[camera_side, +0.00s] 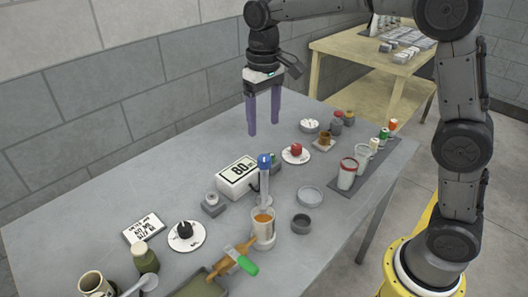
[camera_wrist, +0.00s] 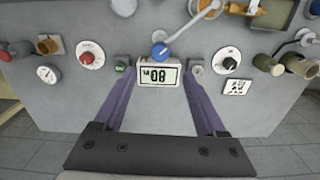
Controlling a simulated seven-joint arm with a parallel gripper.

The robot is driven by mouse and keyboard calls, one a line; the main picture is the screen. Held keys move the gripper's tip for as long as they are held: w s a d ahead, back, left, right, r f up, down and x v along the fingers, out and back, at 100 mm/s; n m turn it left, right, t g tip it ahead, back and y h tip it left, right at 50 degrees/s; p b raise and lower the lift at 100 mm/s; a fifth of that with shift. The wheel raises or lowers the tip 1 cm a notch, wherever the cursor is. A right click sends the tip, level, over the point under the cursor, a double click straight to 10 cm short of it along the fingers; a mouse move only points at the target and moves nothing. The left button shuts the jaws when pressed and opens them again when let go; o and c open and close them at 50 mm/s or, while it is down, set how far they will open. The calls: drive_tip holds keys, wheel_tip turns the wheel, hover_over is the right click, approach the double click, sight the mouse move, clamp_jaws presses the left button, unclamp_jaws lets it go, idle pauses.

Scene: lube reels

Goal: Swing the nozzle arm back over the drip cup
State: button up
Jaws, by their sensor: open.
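The nozzle arm has a blue knob (camera_side: 265,161) at its upper end. Its pale grey bar (camera_side: 264,187) runs toward a white cup (camera_side: 263,236) with orange contents at the front. In the wrist view the bar (camera_wrist: 188,33) slants from the blue knob (camera_wrist: 160,50) to the upper right, its tip near the cup's rim. I cannot tell which cup is the drip cup. My gripper (camera_side: 263,132) is open and empty, with purple fingers pointing down, above the table and behind the knob.
A white display box (camera_side: 238,176) stands beside the knob. Dials with a red knob (camera_side: 296,149) and a black knob (camera_side: 185,229) flank it. A green-tipped tool (camera_side: 232,258) lies at the front. A shallow grey dish (camera_side: 310,196) and jars (camera_side: 347,173) are on the right.

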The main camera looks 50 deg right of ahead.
sight(264, 157)
wheel_tip(264, 157, down, 10)
drive_tip(key=shift+r, duration=0.15)
idle(0.3)
clamp_jaws()
idle(1.3)
